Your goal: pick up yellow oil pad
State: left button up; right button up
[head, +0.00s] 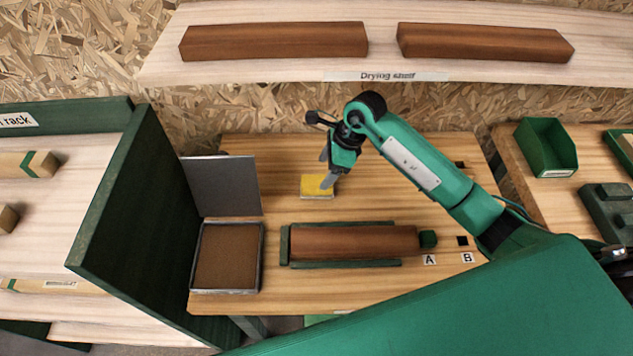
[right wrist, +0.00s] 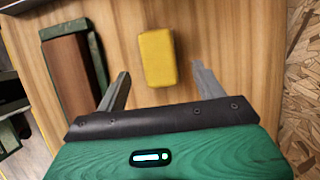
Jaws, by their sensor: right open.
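The yellow oil pad (head: 313,187) lies on the wooden workbench (head: 400,205), behind the brown wooden piece in its holder. In the right wrist view the pad (right wrist: 157,58) is a rounded yellow block lying just beyond the fingertips, between their lines. My right gripper (head: 327,170) points down at the pad in the head view. The gripper hides part of the pad in the head view. My left gripper is not in view.
A brown wooden piece (head: 353,241) sits in a green holder in front of the pad. An open metal-rimmed tray (head: 228,257) with a raised grey lid (head: 224,186) stands to the left. A drying shelf (head: 290,70) holds two brown pieces behind. A green bin (head: 546,147) is at right.

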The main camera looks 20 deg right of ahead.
aim_at(320, 180)
jog(key=shift+a+f, duration=0.2)
jog(key=shift+f, duration=0.25)
jog(key=p+x, duration=0.2)
jog(key=x, duration=0.2)
jog(key=shift+s+f, duration=0.1)
jog(key=shift+f, duration=0.35)
jog(key=c, duration=1.1)
notch_tip(320, 180, up, 9)
jog(key=shift+f+b, duration=0.1)
jog(key=shift+b, duration=1.05)
jog(key=shift+r, duration=0.65)
jog(key=shift+o, duration=0.7)
